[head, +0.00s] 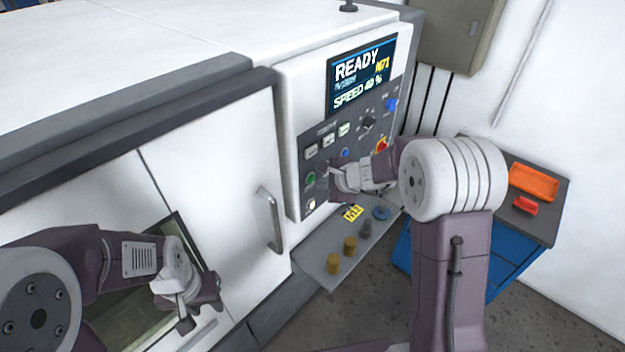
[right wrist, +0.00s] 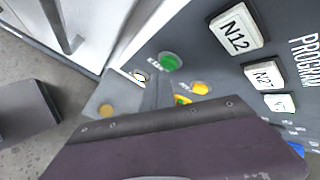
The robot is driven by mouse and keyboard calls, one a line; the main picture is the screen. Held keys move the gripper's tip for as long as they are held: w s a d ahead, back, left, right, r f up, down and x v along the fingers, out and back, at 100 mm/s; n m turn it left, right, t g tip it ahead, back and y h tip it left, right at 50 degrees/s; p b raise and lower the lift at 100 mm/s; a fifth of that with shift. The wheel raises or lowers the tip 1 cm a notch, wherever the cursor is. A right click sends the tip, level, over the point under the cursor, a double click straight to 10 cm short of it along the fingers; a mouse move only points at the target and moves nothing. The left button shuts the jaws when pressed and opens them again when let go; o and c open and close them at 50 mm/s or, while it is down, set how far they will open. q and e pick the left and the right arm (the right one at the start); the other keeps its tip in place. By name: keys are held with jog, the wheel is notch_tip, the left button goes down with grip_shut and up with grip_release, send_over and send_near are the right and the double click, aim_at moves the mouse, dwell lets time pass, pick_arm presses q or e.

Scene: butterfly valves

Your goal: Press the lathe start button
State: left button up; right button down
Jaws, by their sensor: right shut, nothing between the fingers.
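The lathe control panel (head: 367,124) is on the front of the white machine. A green button (head: 311,179) sits low on its left side; it also shows in the right wrist view (right wrist: 169,62), with small lettering beside it that I cannot read surely. My right gripper (head: 326,182) is shut and empty, close to the panel beside the green button in the head view. Whether it touches the panel I cannot tell. In the right wrist view, its dark fingers cover the lower part of the picture. My left gripper (head: 203,302) hangs before the lathe door, away from the panel.
The display (head: 361,75) reads READY, N71 and SPEED 40 %. White program keys (right wrist: 240,28) and a yellow button (right wrist: 200,88) are near the green one. A door handle (head: 270,219) juts out at left. A grey shelf (head: 318,262) below holds several small parts.

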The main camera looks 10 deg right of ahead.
jog(key=shift+w+a, duration=0.15)
jog(key=shift+w, duration=0.05)
jog(key=shift+w+a, duration=0.25)
jog(key=shift+w, duration=0.05)
dwell(0.8)
jog(key=shift+s+d, duration=0.1)
jog(key=shift+d, duration=0.05)
jog(key=shift+s+d+b, duration=0.35)
jog(key=shift+s, duration=0.2)
jog(key=s+d+b, duration=0.1)
jog(key=s, duration=0.1)
jog(key=s+d+b, duration=0.1)
jog(key=s+d, duration=0.1)
dwell(0.5)
